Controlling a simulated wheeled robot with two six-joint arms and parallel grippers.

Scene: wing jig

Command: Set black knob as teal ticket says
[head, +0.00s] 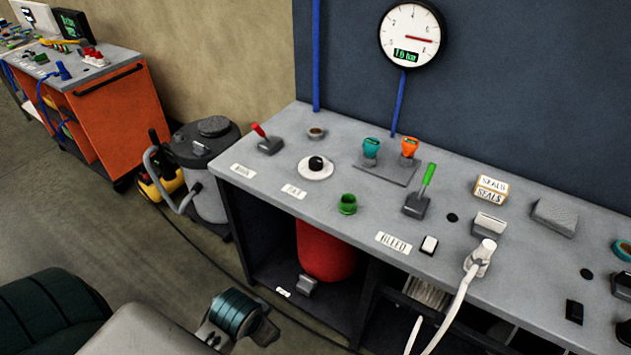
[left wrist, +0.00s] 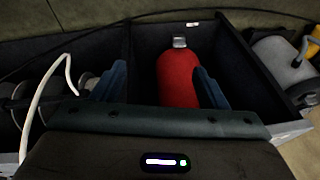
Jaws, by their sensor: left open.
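The black knob (head: 316,164) sits on a round white dial (head: 317,172) on the grey bench top in the head view. Its pointer setting is too small to read. A teal-topped piece (head: 371,147), perhaps the teal ticket, stands on a grey plate beside an orange one (head: 409,147); any writing on it is unreadable. In the head view my left wrist is low, in front of the bench and apart from the knob. My right gripper is out of view.
A gauge (head: 411,36) hangs behind. A red cylinder (left wrist: 178,80) stands below. A vacuum (head: 205,165) stands left.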

